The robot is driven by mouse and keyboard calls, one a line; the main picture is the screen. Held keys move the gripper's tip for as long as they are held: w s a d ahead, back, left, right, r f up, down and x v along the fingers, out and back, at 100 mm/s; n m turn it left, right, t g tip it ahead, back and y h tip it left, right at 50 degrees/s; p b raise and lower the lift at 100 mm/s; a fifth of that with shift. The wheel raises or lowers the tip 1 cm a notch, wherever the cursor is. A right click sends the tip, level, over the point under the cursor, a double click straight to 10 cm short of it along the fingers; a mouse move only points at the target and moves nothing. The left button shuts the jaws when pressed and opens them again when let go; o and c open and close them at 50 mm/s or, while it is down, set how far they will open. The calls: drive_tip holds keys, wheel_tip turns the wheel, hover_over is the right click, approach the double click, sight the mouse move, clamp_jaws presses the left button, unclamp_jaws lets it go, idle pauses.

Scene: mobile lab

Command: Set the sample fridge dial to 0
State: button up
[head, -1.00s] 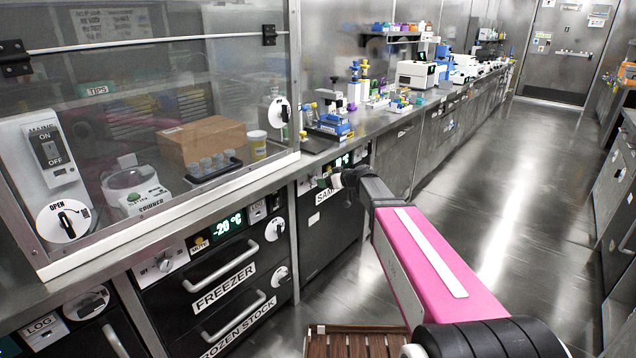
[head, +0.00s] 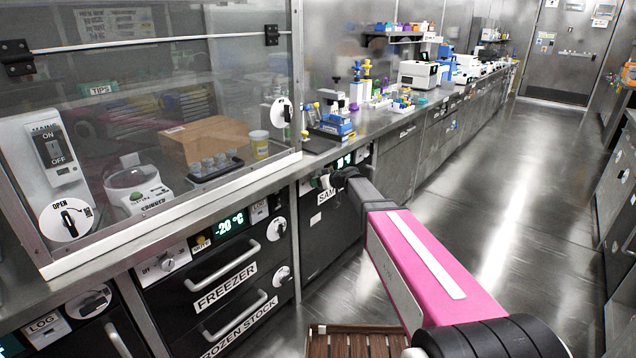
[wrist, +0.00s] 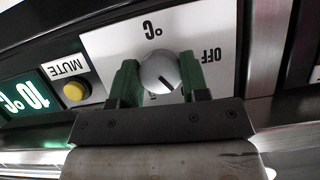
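The sample fridge dial (wrist: 160,72) is a round silver knob with a dark pointer line, on a white panel marked "°C" and "OFF" that appears upside down in the wrist view. The pointer slants toward the lower right of that picture. My gripper (wrist: 160,82) has one green finger on each side of the knob. The fingers look right at its edges, but I cannot tell whether they press on it. A green display (wrist: 27,98) reads 10 °C. In the head view my gripper (head: 328,181) is at the fridge front, hiding the dial.
A yellow MUTE button (wrist: 75,92) is beside the dial panel. The freezer (head: 215,280), with a -20 °C display, is left of the fridge. The counter (head: 365,122) edge runs above. The floor to the right is clear.

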idle(0.3)
drive_tip(key=m+y, duration=0.2)
drive_tip(key=m, duration=0.4)
drive_tip(key=m+g+y, duration=0.1)
drive_tip(key=m+y, duration=0.2)
drive_tip(key=m, duration=0.4)
drive_tip(key=m+y, duration=0.3)
drive_tip(key=m, duration=0.3)
drive_tip(key=shift+w+d+f+m, duration=0.15)
drive_tip(key=shift+f+m, duration=0.1)
drive_tip(key=shift+m, duration=0.45)
idle(0.4)
drive_tip(key=o, duration=0.9)
drive_tip(key=v, duration=1)
drive_tip(key=shift+d+f, duration=0.25)
drive_tip(key=shift+d, duration=0.1)
